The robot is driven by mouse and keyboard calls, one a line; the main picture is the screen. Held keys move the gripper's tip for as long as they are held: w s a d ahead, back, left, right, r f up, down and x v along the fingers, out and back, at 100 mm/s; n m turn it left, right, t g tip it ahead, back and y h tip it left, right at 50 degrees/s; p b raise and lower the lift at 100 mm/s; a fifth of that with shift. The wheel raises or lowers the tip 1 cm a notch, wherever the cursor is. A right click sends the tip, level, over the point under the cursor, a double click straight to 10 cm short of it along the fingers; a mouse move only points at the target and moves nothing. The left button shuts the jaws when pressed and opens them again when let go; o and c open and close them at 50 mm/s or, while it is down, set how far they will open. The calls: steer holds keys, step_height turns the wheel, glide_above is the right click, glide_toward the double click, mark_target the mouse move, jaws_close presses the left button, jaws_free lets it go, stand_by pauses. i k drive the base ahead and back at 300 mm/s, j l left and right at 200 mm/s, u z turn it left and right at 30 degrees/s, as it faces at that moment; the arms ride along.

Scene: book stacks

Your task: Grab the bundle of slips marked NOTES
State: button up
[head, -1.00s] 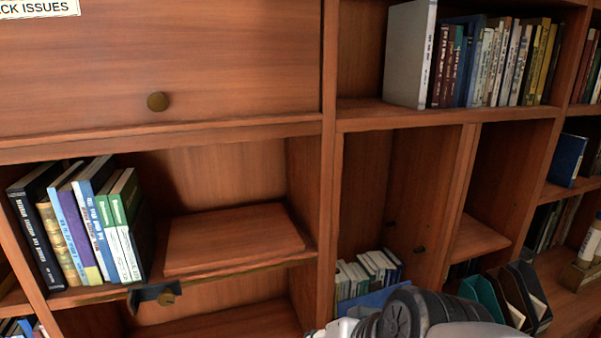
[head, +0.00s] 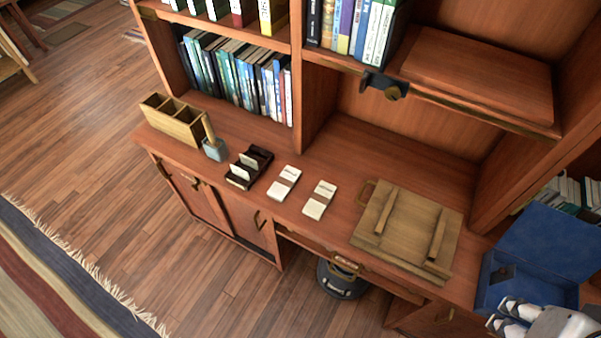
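Two small white bundles of slips lie side by side on the wooden desk top (head: 345,165): a left bundle (head: 284,183) and a right bundle (head: 319,200). Each has a band across it with small dark lettering, too small to read, so I cannot tell which is marked NOTES. My gripper (head: 500,315) is at the bottom right corner, in front of a blue open box, well away from both bundles. Its two pale fingers look apart, with nothing seen between them.
A dark holder with white cards (head: 249,167), a grey-blue cup (head: 215,149) and a wooden divided box (head: 174,120) stand left of the bundles. A wooden board with two bars (head: 408,232) lies right of them. The blue box (head: 535,255) stands far right. Shelves overhang behind.

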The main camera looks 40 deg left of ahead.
mark_target(321, 199)
steer(key=u, duration=1.65)
